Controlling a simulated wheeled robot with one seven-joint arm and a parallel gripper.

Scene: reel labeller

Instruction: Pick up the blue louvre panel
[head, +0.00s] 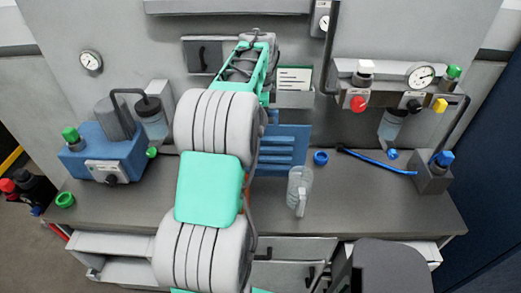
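The blue louvre panel (284,148) stands upright at the back of the worktop, against the grey rear wall, just right of my arm. Several horizontal slats show on it. Its left part is hidden behind my arm. My arm reaches up through the middle of the head view, and its far teal section lies above the panel in the picture. My gripper's fingers cannot be made out, so neither their opening nor any contact with the panel shows.
A clear jug (299,188) stands on the worktop (345,205) in front of the panel's right side. A blue ring (321,158) and a blue hose (375,162) lie to the right. A blue pump unit (88,160) is at left. A drawer (112,245) is open below.

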